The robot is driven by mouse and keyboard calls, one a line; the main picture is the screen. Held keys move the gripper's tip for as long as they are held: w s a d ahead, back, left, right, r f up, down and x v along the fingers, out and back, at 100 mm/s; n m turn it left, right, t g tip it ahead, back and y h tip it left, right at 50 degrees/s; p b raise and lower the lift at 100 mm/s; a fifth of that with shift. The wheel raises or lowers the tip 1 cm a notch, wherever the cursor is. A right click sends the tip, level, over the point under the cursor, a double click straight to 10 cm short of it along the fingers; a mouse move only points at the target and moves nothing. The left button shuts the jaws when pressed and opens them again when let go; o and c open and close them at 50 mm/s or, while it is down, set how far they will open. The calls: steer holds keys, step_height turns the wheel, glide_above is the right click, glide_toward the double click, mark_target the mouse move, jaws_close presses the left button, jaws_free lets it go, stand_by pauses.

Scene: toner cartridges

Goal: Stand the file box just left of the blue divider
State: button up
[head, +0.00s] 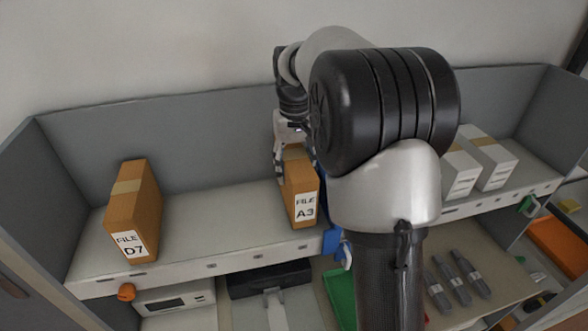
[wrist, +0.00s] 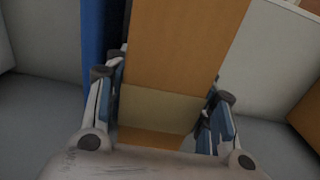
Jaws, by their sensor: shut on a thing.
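An orange-brown file box labelled FILE A3 (head: 302,200) is upright at the middle of the shelf, its label facing front. My gripper (head: 286,152) is shut on it from above and behind. In the wrist view the box (wrist: 185,40) lies between the two fingers of my gripper (wrist: 163,88). The blue divider (head: 331,241) shows just right of the box in the head view, mostly hidden by my arm. It also shows as a blue strip beside the box in the wrist view (wrist: 97,35). I cannot tell whether the box's base touches the shelf.
Another file box, labelled FILE D7 (head: 132,210), stands at the left of the shelf (head: 215,228). White cartons (head: 478,162) stand at the right, beyond my arm. The shelf between the two file boxes is clear. Dark cartridges (head: 456,275) lie below.

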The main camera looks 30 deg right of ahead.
steer(key=shift+w+f, duration=0.25)
steer(key=shift+f, duration=0.4)
steer(key=shift+s+f, duration=0.1)
steer(key=shift+f, duration=0.05)
steer(key=o, duration=1.5)
